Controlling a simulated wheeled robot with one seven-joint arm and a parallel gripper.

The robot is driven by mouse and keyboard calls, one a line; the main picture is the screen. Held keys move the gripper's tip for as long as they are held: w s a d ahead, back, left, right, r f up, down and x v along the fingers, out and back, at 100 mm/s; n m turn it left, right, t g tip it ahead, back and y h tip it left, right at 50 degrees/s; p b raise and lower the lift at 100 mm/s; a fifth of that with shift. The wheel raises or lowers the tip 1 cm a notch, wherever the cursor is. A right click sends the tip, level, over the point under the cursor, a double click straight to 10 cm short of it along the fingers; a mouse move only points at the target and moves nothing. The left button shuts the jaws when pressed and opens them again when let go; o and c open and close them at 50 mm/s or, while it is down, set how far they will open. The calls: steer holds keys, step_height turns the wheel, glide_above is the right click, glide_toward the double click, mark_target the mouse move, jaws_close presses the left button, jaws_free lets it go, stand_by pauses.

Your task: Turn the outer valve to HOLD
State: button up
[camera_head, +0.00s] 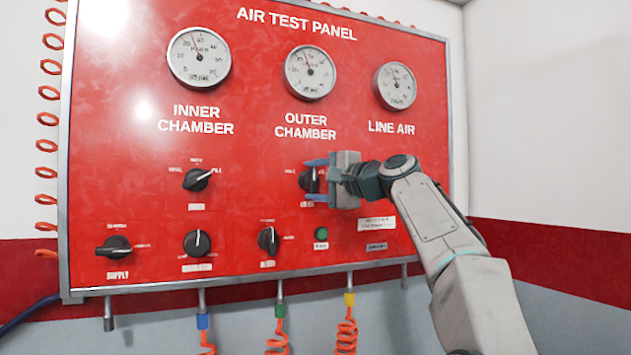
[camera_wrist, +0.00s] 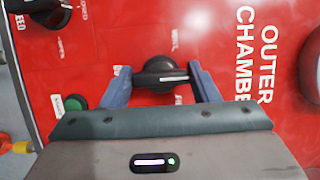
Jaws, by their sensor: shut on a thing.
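The outer valve is a black knob (camera_wrist: 160,75) with a white pointer line, on the red panel below the OUTER CHAMBER lettering. In the head view the outer valve (camera_head: 309,180) shows in part behind my gripper (camera_head: 316,180). My gripper's two blue fingers (camera_wrist: 161,88) stand on either side of the knob's bar in the wrist view, shut on it. The knob's pointer line lies along the line between the two fingers. The small labels around the knob are partly hidden or too blurred to read, so I cannot tell which position it points to.
The inner chamber valve (camera_head: 197,179) is to the left. The supply knob (camera_head: 114,247), regulator knob (camera_head: 197,243) and bleed knob (camera_head: 268,240) sit lower. A green button (camera_head: 321,234) is just below my gripper. The outer chamber gauge (camera_head: 310,72) is above. Orange coiled hoses (camera_head: 346,330) hang below.

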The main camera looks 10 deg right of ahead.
steer(key=o, duration=1)
steer(key=shift+b+v, duration=2.95)
steer(key=shift+v, duration=3.95)
